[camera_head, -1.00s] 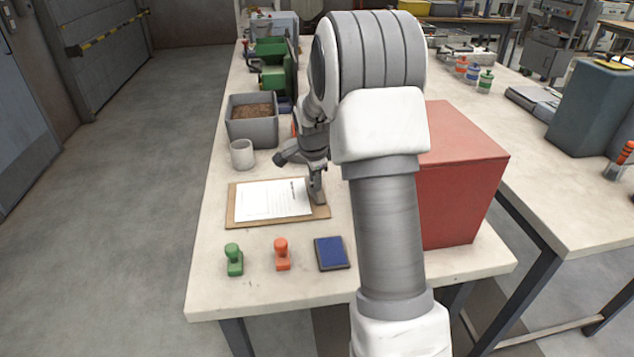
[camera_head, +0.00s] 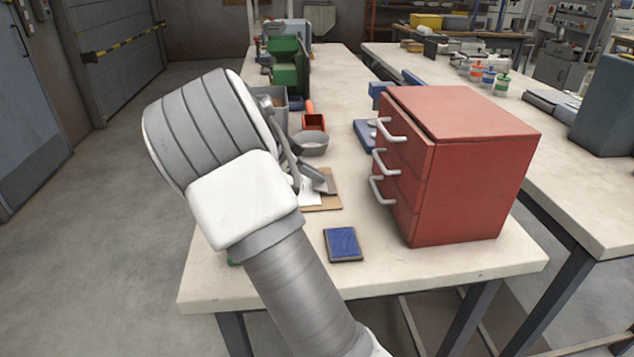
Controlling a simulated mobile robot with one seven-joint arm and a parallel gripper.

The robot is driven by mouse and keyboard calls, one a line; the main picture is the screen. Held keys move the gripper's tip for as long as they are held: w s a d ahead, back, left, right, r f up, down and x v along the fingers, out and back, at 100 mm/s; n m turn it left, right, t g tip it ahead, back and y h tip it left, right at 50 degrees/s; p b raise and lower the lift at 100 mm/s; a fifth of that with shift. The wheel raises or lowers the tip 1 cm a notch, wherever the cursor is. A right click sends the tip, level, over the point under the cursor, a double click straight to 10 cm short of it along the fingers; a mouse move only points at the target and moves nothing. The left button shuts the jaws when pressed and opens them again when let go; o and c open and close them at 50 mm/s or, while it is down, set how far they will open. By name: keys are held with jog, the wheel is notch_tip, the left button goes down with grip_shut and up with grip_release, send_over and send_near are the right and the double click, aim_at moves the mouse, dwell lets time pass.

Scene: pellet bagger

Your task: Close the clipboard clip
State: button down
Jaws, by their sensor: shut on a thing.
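The brown clipboard (camera_head: 327,203) lies on the near bench with a white sheet (camera_head: 308,194) on it. My arm hides much of its left part. The grey clip (camera_head: 322,181) at its right end looks tilted up; its exact angle is hard to tell. My gripper (camera_head: 298,177) is mostly hidden behind my own arm. A thin grey part of it shows at the clip, where it is shut on the clip; the contact itself is not clear.
A red drawer cabinet (camera_head: 470,175) with white handles stands right of the clipboard. A blue ink pad (camera_head: 343,244) lies in front. Bare bench shows between clipboard and cabinet.

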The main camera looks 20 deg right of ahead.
jog(key=shift+w+a+f+n+h+b, duration=0.1)
jog(key=shift+a+f+n+h+b, duration=0.15)
jog(key=shift+h+b, duration=0.65)
jog(key=shift+w+a+f+n+h+b, duration=0.15)
jog(key=shift+a+f+h+b, duration=0.15)
jog(key=shift+h+b, duration=0.55)
jog(key=shift+s, duration=0.1)
jog(key=c, duration=0.7)
grip_release()
jog(key=shift+f+g, duration=0.1)
jog(key=shift+g, duration=0.2)
jog(key=p+v, duration=0.4)
jog(key=v, duration=1.3)
jog(key=shift+a, duration=0.1)
